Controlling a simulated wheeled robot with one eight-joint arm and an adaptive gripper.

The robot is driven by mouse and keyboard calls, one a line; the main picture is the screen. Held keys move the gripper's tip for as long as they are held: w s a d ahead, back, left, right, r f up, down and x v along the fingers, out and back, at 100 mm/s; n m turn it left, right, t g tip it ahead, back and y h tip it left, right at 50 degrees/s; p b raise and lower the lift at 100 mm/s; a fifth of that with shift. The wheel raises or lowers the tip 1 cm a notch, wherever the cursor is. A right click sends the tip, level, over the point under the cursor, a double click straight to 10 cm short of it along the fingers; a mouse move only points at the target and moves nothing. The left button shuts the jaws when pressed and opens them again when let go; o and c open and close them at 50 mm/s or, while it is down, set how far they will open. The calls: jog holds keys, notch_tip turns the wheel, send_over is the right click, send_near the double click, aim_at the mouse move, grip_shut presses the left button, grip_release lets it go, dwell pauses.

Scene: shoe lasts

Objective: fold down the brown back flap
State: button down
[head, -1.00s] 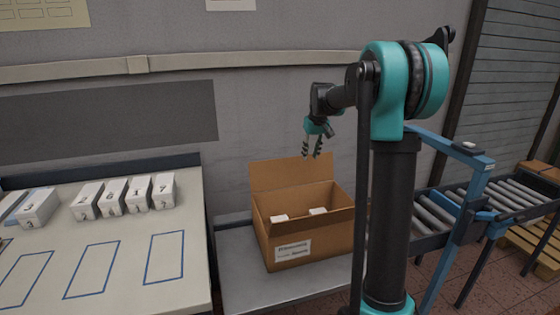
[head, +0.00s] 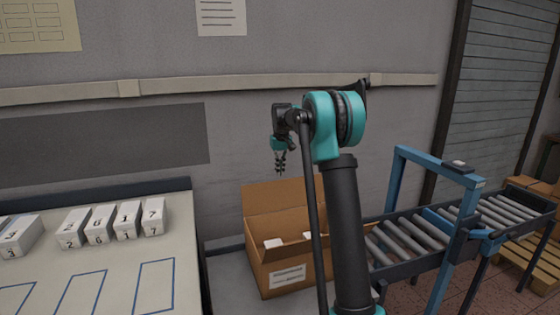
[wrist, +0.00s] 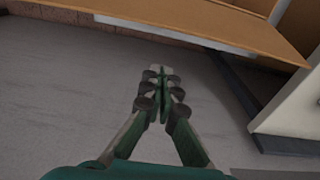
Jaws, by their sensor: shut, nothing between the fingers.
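A brown cardboard box (head: 262,280) stands open on a low grey surface, with a white label on its front. Its back flap (head: 285,207) stands up, leaning a little back towards the wall. My gripper (head: 280,170) points down, just above the flap's top edge in the head view; whether it is in front of or behind the flap is hard to tell. In the wrist view my gripper (wrist: 161,75) has its fingers together with nothing between them. Brown cardboard (wrist: 215,25) crosses the top of that view, apart from the fingertips.
White boxes (head: 273,244) lie inside the carton. A table (head: 185,285) with several numbered white blocks (head: 153,217) and blue outlines is at left. A roller conveyor (head: 400,245) with a blue frame is at right. The wall (head: 225,150) rises close behind the box.

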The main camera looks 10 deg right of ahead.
aim_at(285, 180)
jog(key=shift+s+d+f, duration=0.1)
jog(key=shift+s+d, duration=0.1)
jog(key=shift+s, duration=0.75)
jog(key=shift+s+d, duration=0.2)
jog(key=shift+s, duration=0.75)
jog(key=shift+s, duration=0.1)
jog(key=shift+s+d+r+t, duration=0.15)
jog(key=shift+s+t, duration=0.3)
jog(key=shift+s, duration=0.1)
jog(key=shift+s+d+r+t, duration=0.1)
jog(key=shift+s+t, duration=0.35)
jog(key=shift+s, duration=0.05)
jog(key=s+d+f+t+y, duration=0.1)
jog(key=s+f+t, duration=0.2)
jog(key=s, duration=0.4)
jog(key=s+d+f+t+y, duration=0.1)
jog(key=s+f+t, duration=0.2)
jog(key=s+t, duration=0.2)
jog(key=shift+s+d+f+t, duration=0.3)
jog(key=shift+s+d, duration=0.1)
jog(key=shift+s, duration=0.9)
